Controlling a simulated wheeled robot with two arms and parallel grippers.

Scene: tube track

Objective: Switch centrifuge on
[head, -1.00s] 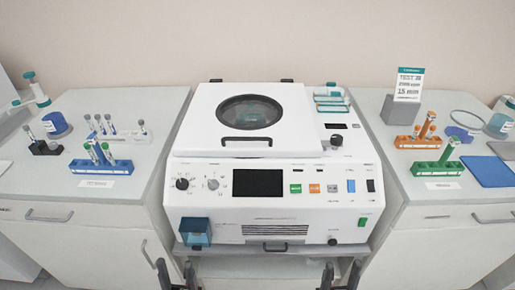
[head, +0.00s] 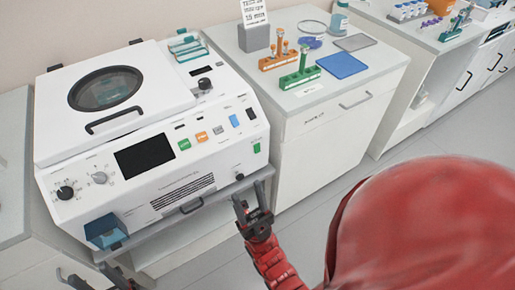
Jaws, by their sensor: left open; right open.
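The white centrifuge (head: 225,163) stands at the left with its lid (head: 158,82) shut. Its screen (head: 145,155) is dark. The front panel has two dark-and-grey knobs at the left, a green button (head: 184,144), an orange button (head: 202,137), a blue switch (head: 233,121), a black rocker switch (head: 250,113) and a small green part (head: 256,148). Labels are too small to read. My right gripper (head: 248,192) is open and empty, in front of and below the panel's right end. My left gripper (head: 86,272) is open at the lower left, below the blue box, partly cut off.
A blue box (head: 104,231) juts from the centrifuge's lower left. A cabinet (head: 335,140) to the right holds an orange rack (head: 283,60), a green rack (head: 300,77) and a blue mat (head: 342,65). My red arm fills the lower right. Floor is free beyond it.

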